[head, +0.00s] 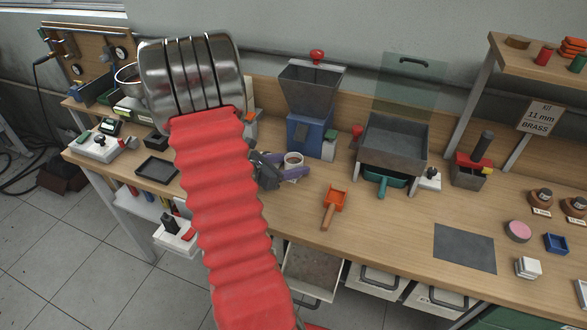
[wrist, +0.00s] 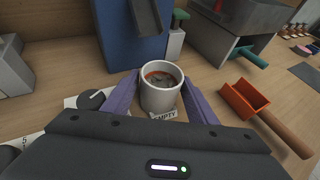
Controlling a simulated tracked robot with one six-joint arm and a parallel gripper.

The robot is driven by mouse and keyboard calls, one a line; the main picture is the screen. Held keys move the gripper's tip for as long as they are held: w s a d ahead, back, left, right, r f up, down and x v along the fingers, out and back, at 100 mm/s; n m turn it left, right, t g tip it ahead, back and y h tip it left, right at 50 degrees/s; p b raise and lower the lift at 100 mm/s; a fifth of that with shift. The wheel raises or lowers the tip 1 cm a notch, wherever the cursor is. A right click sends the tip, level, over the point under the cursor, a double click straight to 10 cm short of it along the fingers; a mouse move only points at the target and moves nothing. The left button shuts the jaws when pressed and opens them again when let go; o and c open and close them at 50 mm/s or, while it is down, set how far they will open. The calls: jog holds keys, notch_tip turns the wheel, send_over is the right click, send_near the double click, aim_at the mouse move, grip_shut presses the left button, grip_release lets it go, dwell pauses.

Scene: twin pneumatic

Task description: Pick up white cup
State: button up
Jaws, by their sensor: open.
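The white cup (wrist: 160,92) stands upright on the bench in the wrist view, with something dark and an orange-brown band inside it. In the head view the cup (head: 293,160) shows partly beside my gripper. My gripper (wrist: 162,100) is open, with one purple finger on each side of the cup. The fingers look close to the cup wall; I cannot tell whether they touch it. My gripper also shows in the head view (head: 285,168), partly hidden behind my red arm sleeve. A label reading "EMPTY" (wrist: 164,114) lies at the foot of the cup.
A blue hopper machine (head: 307,130) stands right behind the cup. An orange scoop (head: 333,200) lies to the right on the bench. A grey bin (head: 395,140) with a teal-handled tool stands further right.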

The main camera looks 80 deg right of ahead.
jog(key=shift+x, duration=2.25)
jog(key=shift+w, duration=0.1)
jog(key=shift+c, duration=0.7)
jog(key=c, duration=0.7)
